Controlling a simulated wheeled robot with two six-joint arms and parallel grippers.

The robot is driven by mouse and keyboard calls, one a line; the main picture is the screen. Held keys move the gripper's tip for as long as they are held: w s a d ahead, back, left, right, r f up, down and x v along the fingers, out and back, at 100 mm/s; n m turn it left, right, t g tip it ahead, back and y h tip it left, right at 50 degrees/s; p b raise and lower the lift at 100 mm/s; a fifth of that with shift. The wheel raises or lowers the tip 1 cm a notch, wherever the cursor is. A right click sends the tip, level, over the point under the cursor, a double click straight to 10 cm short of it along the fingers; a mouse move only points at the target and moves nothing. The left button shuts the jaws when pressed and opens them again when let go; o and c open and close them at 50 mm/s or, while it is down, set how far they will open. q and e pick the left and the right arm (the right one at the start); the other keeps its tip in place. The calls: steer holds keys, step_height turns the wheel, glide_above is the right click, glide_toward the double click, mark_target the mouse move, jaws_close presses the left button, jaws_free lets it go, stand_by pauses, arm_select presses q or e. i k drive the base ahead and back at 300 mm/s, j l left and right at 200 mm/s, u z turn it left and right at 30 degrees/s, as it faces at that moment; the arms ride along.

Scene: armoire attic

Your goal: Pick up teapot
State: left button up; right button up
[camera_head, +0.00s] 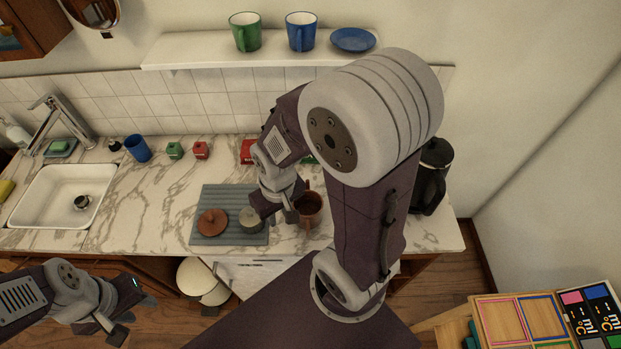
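A reddish-brown clay pot (311,208), which looks like the teapot, stands on the marble counter just right of a grey-blue slatted mat (200,240). It is open at the top, and my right arm hides part of it. A brown round lid (212,223) and a small pale cup-like piece (251,221) are on the mat. My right gripper (277,209) points down between the pale piece and the pot, close to the pot's left side; I cannot tell whether it touches or grips anything. My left gripper (128,312) is low at the left, in front of the counter, fingers apart and empty.
A black kettle (432,178) stands at the counter's right end. A white sink (65,195), a blue cup (138,148) and small green and red items line the left and back. A shelf (200,55) with mugs hangs above. The counter's left middle is clear.

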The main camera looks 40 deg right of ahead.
mark_target(308, 208)
steer(key=l+z, duration=0.2)
steer(key=z, duration=1.05)
